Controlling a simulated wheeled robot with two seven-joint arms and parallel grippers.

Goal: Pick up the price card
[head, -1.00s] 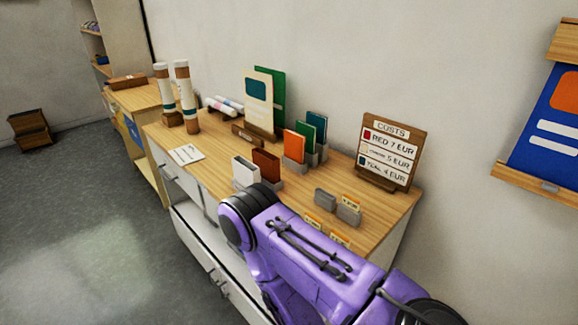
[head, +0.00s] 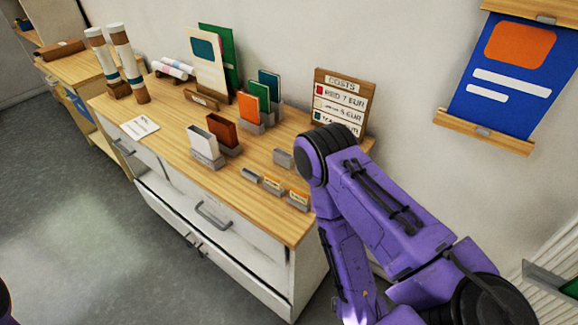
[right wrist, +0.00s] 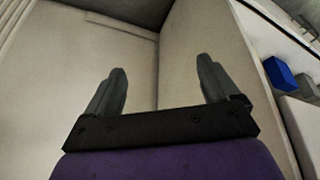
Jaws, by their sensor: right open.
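Small price cards with orange bands stand in grey holders at the front right of the wooden tabletop in the head view. One price card (head: 273,183) is in the middle holder and another price card (head: 299,195) is right of it. Their print is too small to read. My right arm reaches in from the lower right, beside the table's right end, and its gripper is out of sight in the head view. In the right wrist view my right gripper (right wrist: 162,88) is open, with nothing between its fingers. My left gripper is not in view.
Grey holders (head: 284,158) without visible cards stand near the price cards. A costs board (head: 341,90) stands behind, partly hidden by my right arm. Card stands (head: 205,148) and a white paper (head: 140,127) lie farther left. A drawer (head: 213,216) stands below.

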